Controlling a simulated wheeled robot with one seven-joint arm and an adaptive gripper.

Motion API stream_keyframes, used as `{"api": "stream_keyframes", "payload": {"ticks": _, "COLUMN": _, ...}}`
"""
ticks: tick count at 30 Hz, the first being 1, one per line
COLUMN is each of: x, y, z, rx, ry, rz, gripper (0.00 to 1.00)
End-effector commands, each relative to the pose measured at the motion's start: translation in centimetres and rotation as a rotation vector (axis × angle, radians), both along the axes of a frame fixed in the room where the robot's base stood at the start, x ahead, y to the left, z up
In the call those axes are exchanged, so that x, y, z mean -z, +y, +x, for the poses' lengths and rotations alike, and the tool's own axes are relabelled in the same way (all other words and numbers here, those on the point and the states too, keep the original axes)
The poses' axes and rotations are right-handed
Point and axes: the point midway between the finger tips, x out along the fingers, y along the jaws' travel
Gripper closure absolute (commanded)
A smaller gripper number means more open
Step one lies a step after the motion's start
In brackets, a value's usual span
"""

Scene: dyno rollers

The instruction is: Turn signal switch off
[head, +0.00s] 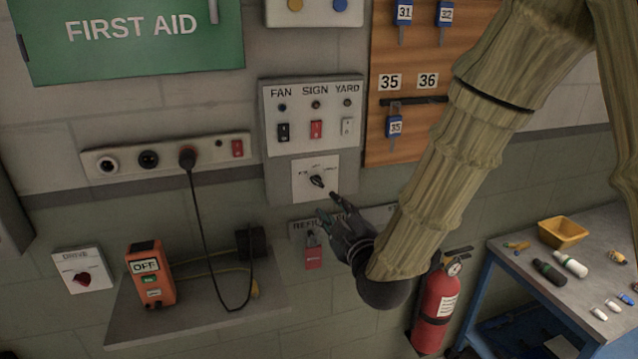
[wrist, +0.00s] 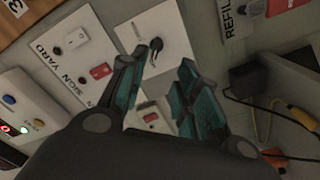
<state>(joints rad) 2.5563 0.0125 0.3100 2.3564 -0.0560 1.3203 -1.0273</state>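A small white plate (head: 304,190) with a black rotary knob (head: 317,181) is on the wall below the switch panel; its lettering is too small to read surely. The knob also shows in the wrist view (wrist: 157,45), its pointer angled, partly overlapped by one fingertip. My gripper (head: 326,203) is just below and in front of the plate. In the wrist view my gripper (wrist: 170,54) is open, with nothing between its fingers. I cannot tell whether a fingertip touches the knob.
The FAN, SIGN, YARD panel (head: 315,92) with rocker switches sits just above. A socket strip (head: 220,152) with a hanging cable is left. An orange box (head: 150,274) stands on a shelf. A red padlock (head: 313,258), extinguisher (head: 436,305) and workbench (head: 580,325) are lower right.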

Motion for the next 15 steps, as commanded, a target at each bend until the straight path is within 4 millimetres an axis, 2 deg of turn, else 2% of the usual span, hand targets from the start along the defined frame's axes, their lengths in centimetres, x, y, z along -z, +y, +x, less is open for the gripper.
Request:
{"api": "stream_keyframes", "payload": {"ticks": 5, "x": -1.0, "y": 0.4, "z": 0.7, "rx": -0.002, "ry": -0.023, "rz": -0.008, "gripper": 0.68}}
{"api": "stream_keyframes", "payload": {"ticks": 15, "x": -1.1, "y": 1.9, "z": 5.4, "rx": -0.001, "ry": -0.020, "rz": -0.006, "gripper": 0.68}}
